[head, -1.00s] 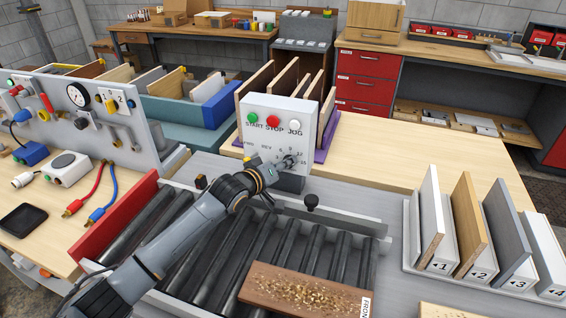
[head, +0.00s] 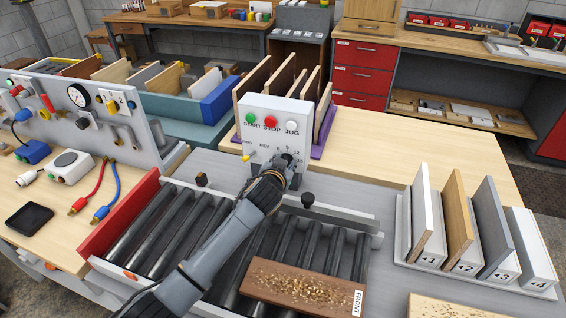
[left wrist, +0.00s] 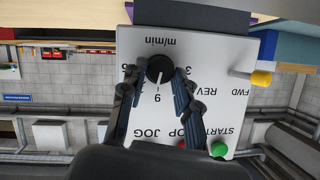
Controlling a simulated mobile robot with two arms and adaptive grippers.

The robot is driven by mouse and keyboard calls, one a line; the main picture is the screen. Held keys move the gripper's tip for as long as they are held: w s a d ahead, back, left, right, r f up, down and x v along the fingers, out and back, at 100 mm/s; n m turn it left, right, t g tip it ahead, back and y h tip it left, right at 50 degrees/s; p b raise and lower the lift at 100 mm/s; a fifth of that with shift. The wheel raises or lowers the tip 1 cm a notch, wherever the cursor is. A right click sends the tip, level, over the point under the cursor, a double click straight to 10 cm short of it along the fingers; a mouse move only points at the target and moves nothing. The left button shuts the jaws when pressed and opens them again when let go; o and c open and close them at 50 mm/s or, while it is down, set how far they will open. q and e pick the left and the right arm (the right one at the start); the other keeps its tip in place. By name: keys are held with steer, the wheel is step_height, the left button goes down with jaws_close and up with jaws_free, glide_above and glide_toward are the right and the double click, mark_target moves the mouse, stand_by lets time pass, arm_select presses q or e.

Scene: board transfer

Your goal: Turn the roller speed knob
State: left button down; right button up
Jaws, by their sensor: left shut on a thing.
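The white control box (head: 255,130) stands behind the rollers, with START, STOP and JOG buttons on top and a dial scale below. The black roller speed knob (left wrist: 160,69) is on its front; in the left wrist view its white pointer line aims toward the 9 mark. My left gripper (left wrist: 158,82) has a finger on each side of the knob and is shut on it. In the head view my left gripper (head: 286,160) is at the box front and covers most of the knob. My right gripper is in neither view.
A yellow-tipped FWD/REV lever (left wrist: 260,78) sticks out beside the knob. A wooden board (head: 303,290) with chips lies on the roller conveyor (head: 230,265). A numbered rack (head: 468,278) holds boards at right.

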arm_select(q)
steer(key=shift+s+d+f+m+t+y+b, duration=0.15)
steer(key=shift+m+t+y+b, duration=0.25)
steer(key=shift+m+y+b, duration=0.45)
steer(key=shift+w+d+f+m+t+y+b, duration=0.15)
steer(key=shift+m+t+y+b, duration=0.35)
steer(key=shift+m, duration=0.75)
steer(key=shift+s+r, duration=0.1)
steer(key=c, duration=1)
jaws_free()
steer(key=v, duration=1.2)
steer(key=shift+a+r, duration=0.1)
